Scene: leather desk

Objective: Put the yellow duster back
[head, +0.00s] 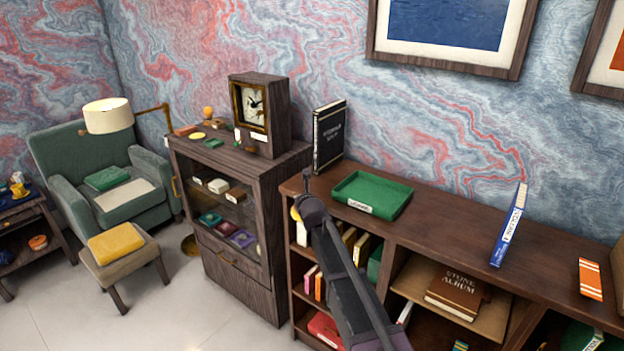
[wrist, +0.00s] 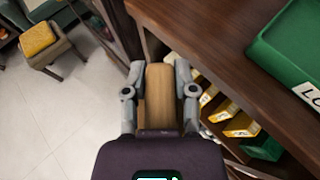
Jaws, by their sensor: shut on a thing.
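My gripper (head: 308,208) is over the left end of the long bookcase, its fingers pointing away from the head camera. In the wrist view, my gripper (wrist: 159,85) is shut on a tan, block-shaped thing, seemingly the yellow duster (wrist: 159,100), with a finger on each side. In the head view only a small yellow part of the duster (head: 295,213) shows beside my gripper; the rest is hidden. Its far end and underside cannot be made out.
A green tray (head: 340,201) and an upright black book (head: 329,137) stand on the bookcase (head: 440,240). A glass-fronted cabinet (head: 200,157) with a clock (head: 252,103) stands to the left. A yellow folded cloth or cushion (head: 116,243) lies on a footstool (head: 131,268). The floor between is clear.

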